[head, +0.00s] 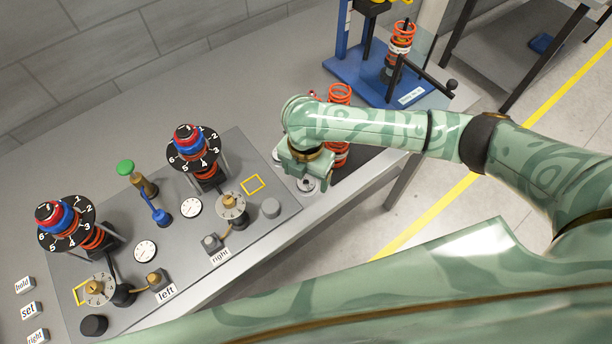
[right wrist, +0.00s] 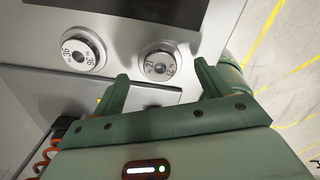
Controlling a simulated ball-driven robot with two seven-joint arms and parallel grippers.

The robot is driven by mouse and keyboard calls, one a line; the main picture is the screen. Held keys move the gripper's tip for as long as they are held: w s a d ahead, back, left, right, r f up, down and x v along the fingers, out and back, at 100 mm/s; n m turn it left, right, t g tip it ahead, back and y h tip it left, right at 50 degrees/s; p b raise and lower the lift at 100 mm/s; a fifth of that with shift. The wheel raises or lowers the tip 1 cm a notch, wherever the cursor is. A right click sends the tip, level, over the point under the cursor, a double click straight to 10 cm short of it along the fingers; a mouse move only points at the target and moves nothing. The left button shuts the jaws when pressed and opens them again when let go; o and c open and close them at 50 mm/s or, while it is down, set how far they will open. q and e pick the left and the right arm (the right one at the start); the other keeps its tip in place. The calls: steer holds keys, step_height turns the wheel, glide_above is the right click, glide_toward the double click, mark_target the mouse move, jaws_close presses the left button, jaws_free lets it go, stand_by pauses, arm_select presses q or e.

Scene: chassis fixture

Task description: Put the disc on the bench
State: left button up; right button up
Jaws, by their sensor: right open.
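In the right wrist view, a round silver disc marked 21 (right wrist: 160,66) lies flat on a grey surface. A second disc marked 36 (right wrist: 78,52) lies to its left. Part of a round disc (head: 306,184) also shows under my right gripper in the head view. My right gripper (right wrist: 161,84) is open and empty, its fingertips either side of the near edge of the disc marked 21. In the head view the right gripper (head: 305,174) is over the right part of the grey bench (head: 255,95). My left gripper is not in view.
A grey fixture panel (head: 215,250) with numbered dials, springs and knobs fills the left of the bench. An orange spring (head: 340,94) stands beside my right arm. A blue spring stand (head: 372,75) is behind it. Bare bench lies behind the panel.

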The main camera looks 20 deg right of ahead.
mark_target(306, 183)
step_height(306, 183, up, 10)
steer(key=p, duration=0.3)
steer(key=shift+o, duration=0.4)
